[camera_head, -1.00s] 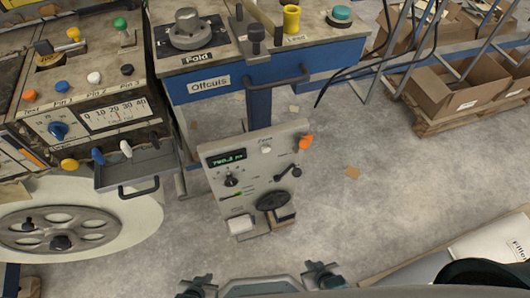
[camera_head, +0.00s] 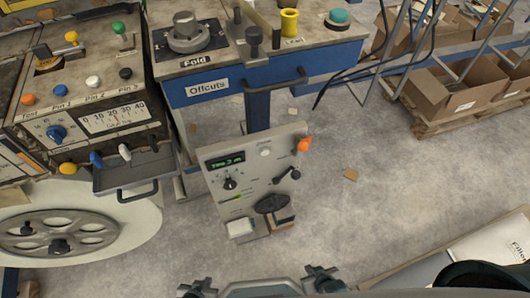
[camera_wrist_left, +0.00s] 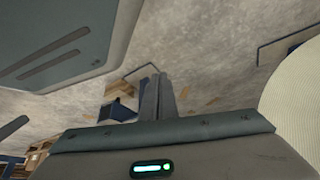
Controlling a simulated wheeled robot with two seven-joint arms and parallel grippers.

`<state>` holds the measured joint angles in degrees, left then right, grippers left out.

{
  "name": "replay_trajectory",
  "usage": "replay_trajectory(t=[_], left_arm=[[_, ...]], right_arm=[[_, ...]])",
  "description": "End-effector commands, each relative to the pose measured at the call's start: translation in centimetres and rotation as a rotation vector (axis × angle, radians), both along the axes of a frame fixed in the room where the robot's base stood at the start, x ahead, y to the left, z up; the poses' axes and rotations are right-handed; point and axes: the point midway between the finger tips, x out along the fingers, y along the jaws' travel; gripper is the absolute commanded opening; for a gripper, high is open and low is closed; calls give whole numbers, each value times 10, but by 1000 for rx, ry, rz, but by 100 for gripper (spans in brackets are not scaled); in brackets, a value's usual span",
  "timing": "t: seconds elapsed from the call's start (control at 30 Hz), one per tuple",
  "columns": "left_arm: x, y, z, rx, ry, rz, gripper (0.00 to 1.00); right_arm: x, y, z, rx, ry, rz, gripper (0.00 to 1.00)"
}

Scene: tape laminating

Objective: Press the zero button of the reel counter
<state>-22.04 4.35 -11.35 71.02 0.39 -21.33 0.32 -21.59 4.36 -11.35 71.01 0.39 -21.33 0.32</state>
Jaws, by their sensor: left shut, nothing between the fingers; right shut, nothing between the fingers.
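The reel counter is a pale upright panel (camera_head: 247,195) with a green lit display (camera_head: 225,162), standing ahead of me in the middle of the head view. A pale round button (camera_head: 264,153) sits right of the display; its small label is too blurred to read surely. My left gripper (camera_head: 198,287) and right gripper (camera_head: 322,278) are low at the bottom edge, on the near side of the counter and apart from it. In the left wrist view the left gripper's dark fingers (camera_wrist_left: 158,97) are together and empty. The right gripper looks shut and empty.
The counter also carries an orange knob (camera_head: 304,144), a black crank and a dark handwheel (camera_head: 272,204). The blue Offcuts bench (camera_head: 250,81) stands behind. Bare floor lies right of the counter.

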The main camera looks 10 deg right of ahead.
Motion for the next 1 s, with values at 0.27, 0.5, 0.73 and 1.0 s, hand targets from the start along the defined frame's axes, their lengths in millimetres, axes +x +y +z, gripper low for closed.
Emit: replay_trajectory(t=[0.27, 0.5, 0.73, 1.0], left_arm=[[3, 0, 1, 0, -3, 0, 0], [15, 0, 4, 0, -17, 0, 0], [17, 0, 5, -1, -21, 0, 0], [8, 0, 2, -1, -10, 0, 0]], right_arm=[[7, 0, 3, 1, -10, 0, 0], [7, 0, 2, 0, -9, 0, 0], [3, 0, 1, 0, -4, 1, 0], [-2, 0, -1, 0, 3, 0, 0]])
